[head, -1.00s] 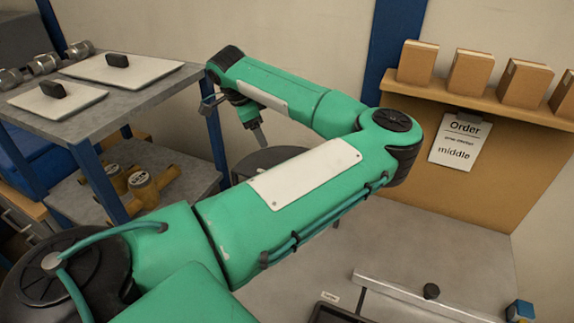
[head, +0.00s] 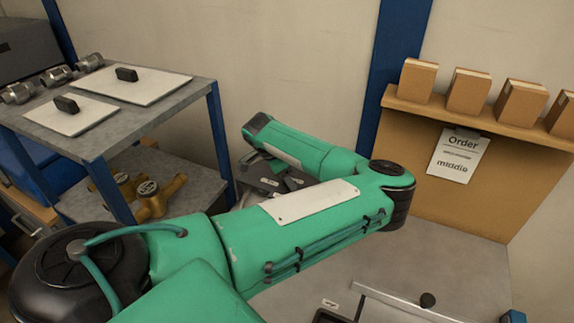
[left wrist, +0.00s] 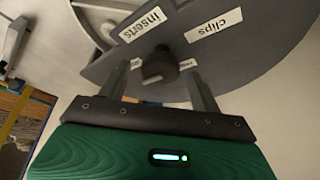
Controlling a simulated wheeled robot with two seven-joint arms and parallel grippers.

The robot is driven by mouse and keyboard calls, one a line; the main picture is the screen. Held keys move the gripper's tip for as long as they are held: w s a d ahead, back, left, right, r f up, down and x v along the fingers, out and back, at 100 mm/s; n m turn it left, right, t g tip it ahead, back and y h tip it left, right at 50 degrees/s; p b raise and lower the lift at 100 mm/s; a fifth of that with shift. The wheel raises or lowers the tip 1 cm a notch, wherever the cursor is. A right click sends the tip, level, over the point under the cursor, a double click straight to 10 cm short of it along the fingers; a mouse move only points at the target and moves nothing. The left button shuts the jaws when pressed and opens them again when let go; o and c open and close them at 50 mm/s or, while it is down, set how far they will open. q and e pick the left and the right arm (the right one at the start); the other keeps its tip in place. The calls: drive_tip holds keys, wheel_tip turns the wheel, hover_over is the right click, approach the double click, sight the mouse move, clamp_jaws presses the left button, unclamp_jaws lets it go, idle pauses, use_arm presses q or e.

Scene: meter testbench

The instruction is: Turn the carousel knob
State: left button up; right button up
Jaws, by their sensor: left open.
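The carousel (left wrist: 255,50) is a grey round disc with labels reading "inserts" and "clips" in the left wrist view; another label is partly hidden by a finger. Its dark knob (left wrist: 158,63) stands near the middle of the picture. My left gripper (left wrist: 164,74) is open, with one finger on each side of the knob in that view. I cannot tell whether either finger touches it. In the head view the carousel (head: 268,183) shows only in part behind my green left arm, and the fingers are hard to make out. My right gripper is not in view.
A shelf unit (head: 190,105) at the left bears white plates with black handles and metal fittings; brass parts (head: 155,197) lie lower. Several boxes (head: 468,92) stand on a wall shelf above an "Order" sheet (head: 459,155) reading "middle". Bare grey worktop (head: 450,250) lies right of my arm.

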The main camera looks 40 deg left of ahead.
use_arm(q)
drive_tip(key=shift+w+f, duration=0.1)
drive_tip(key=shift+f, duration=0.25)
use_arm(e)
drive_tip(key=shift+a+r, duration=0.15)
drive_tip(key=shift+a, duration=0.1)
